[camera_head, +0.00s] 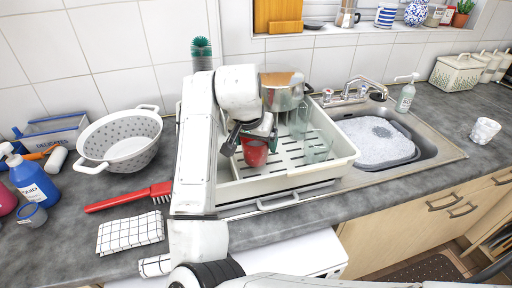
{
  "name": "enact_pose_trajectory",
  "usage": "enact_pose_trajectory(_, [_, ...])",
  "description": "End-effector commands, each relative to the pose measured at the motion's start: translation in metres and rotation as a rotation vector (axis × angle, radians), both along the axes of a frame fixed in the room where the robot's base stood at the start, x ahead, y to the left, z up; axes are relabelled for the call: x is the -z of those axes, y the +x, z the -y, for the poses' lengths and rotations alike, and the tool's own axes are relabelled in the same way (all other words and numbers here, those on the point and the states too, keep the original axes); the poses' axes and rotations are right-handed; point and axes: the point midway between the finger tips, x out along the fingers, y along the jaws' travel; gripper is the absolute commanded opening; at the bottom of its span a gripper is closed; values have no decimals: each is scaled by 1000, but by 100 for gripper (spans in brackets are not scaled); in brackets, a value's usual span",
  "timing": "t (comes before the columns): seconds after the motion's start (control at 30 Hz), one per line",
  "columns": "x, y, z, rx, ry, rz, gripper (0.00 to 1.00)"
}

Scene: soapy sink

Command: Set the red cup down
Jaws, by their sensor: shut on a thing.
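The red cup (255,153) is in the camera_head view, over the left part of the white dish rack (340,166). My gripper (249,140) is shut on the cup from above, with its dark fingers at the cup's upper part. The cup looks roughly upright. Its top is partly covered by the fingers, and I cannot tell whether its base touches the rack. Clear glasses (317,146) stand in the rack to the right of the cup.
The sink (430,154) with a soapy basin lies right of the rack. A white colander (125,141), a red brush (130,197) and a checked cloth (130,233) lie left. A blue bottle (33,182) stands far left. The counter right of the sink is mostly clear.

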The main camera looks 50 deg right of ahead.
Motion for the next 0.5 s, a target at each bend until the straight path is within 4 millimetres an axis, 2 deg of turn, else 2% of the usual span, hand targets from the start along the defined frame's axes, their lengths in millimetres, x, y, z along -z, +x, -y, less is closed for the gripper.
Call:
enact_pose_trajectory(0.1, [16,-1,0,-1,0,-3,41])
enact_pose_trajectory(0.2, [24,-2,0,1,-1,-2,41])
enact_pose_trajectory(0.5, [26,-2,0,1,0,0,41])
